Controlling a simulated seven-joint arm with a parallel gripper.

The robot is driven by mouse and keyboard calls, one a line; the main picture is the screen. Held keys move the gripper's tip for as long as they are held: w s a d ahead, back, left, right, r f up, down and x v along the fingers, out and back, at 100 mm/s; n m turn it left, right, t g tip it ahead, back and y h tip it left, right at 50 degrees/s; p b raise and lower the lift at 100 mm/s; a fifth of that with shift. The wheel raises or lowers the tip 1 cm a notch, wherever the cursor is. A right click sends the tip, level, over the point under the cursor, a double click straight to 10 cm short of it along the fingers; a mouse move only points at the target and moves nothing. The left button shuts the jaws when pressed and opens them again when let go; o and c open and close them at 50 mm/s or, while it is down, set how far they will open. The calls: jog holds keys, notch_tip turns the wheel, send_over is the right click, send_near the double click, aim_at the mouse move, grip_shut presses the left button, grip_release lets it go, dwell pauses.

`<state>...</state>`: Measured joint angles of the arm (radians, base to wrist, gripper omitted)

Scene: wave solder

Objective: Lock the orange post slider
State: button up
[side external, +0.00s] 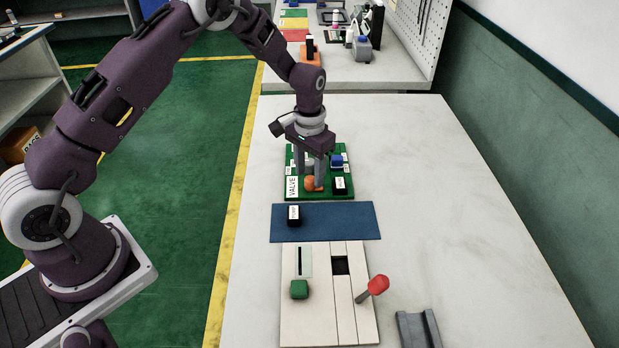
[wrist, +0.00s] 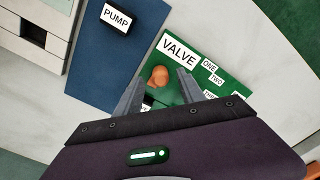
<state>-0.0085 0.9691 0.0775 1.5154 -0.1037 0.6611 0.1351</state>
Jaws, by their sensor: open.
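An orange rounded piece (side external: 311,185) sits on a green board (side external: 346,194) beside the white VALVE label (side external: 292,186). It also shows in the wrist view (wrist: 159,77). My gripper (side external: 309,178) points down over the board and is open. In the wrist view its two fingertips (wrist: 160,82) lie left and right of the orange piece, with a gap on each side. I cannot tell whether the fingertips are level with the piece or above it. No slot or track for the orange piece is clear in either view.
The green board also holds a blue piece (side external: 337,161) and a black labelled block (side external: 340,184). A blue mat (side external: 345,222) bears a black PUMP block (side external: 293,215). A pale panel (side external: 318,315) has a green knob (side external: 299,289) and a red-knobbed lever (side external: 378,286).

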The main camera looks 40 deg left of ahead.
jog(key=shift+f, duration=1.25)
grip_shut()
dwell(0.4)
